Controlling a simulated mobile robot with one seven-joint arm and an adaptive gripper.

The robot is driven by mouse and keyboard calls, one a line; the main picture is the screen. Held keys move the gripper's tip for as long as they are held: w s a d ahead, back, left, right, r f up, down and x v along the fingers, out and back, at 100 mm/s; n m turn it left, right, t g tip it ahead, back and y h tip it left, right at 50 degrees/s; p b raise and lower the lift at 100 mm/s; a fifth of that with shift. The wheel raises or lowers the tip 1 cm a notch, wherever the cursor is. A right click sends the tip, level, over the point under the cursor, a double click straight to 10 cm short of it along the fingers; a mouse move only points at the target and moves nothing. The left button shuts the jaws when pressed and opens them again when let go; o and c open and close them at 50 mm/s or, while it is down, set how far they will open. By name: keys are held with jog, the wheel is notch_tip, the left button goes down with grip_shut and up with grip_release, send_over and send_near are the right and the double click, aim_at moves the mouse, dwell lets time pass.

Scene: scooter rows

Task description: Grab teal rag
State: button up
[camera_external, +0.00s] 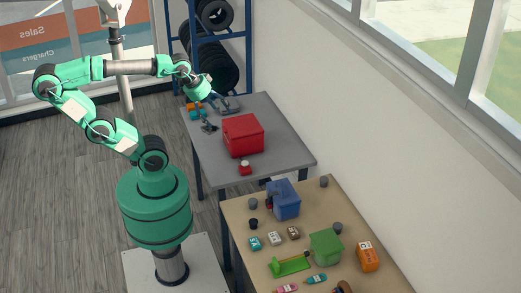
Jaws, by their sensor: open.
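A small teal piece (196,115), which looks like the teal rag, lies near the far left corner of the grey table (285,150). A small orange piece (192,106) lies right behind it. My gripper (222,103) is over the far end of the grey table, a little to the right of the teal piece and apart from it in the picture. It looks open and empty; its fingers are small and hard to make out, and its height above the table cannot be told.
A red box (243,135) stands mid-table, with a small red-and-white item (245,168) in front. A dark item (209,127) lies near the left edge. A nearer wooden table (240,215) holds a blue machine (283,199), a green box (325,246) and several small items. A tyre rack (247,50) stands behind.

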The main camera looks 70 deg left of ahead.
jog(key=w+a+f+g+y+b, duration=0.1)
jog(key=w+a+f+g, duration=0.1)
jog(key=w+a, duration=0.95)
jog(key=w+a+f+g+b, duration=0.1)
jog(key=w+a, duration=0.6)
jog(key=a, duration=0.9)
jog(key=w+a+f+g, duration=0.1)
jog(key=a+f, duration=0.3)
jog(key=a, duration=0.5)
jog(key=a+f, duration=0.5)
jog(key=a, duration=0.5)
jog(key=s+a+f, duration=0.4)
jog(key=a+f, duration=0.3)
jog(key=a, duration=0.2)
jog(key=s+a+f+g, duration=0.1)
jog(key=s+a+f, duration=0.4)
jog(key=a+f, duration=0.2)
jog(key=s+a+f+h+b, duration=0.1)
jog(key=s+a+f, duration=0.4)
jog(key=a+f, duration=0.3)
jog(key=a, duration=0.3)
jog(key=shift+a+g, duration=0.15)
jog(key=shift+g, duration=0.15)
